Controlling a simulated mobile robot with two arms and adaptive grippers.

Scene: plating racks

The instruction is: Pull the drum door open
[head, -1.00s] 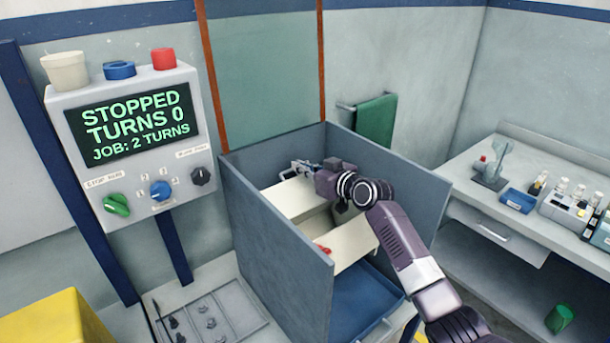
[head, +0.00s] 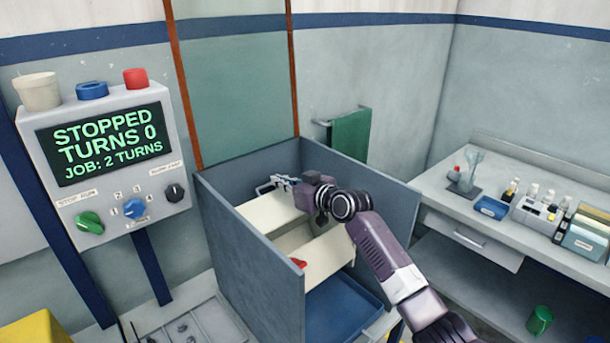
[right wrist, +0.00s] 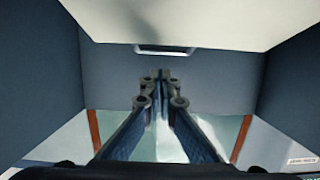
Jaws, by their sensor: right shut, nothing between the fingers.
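The drum stands in a grey-blue open-topped tank (head: 248,255) and shows as cream panels, one at the back (head: 264,214) and one nearer the front (head: 326,254). Which panel is the door I cannot tell. My right gripper (head: 272,184) is shut and empty, above the back cream panel near the tank's far left side. In the right wrist view its fingers (right wrist: 160,78) are together, apart from a pale bar (right wrist: 164,50) by the edge of a cream surface (right wrist: 190,20). Contact in the head view is unclear. My left gripper is not in view.
A control box (head: 105,165) at left reads STOPPED, TURNS 0. The tank's walls rise around the drum. A blue tray (head: 343,305) lies in front. A bench (head: 450,205) with bottles stands at right, and a green towel (head: 350,135) hangs behind.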

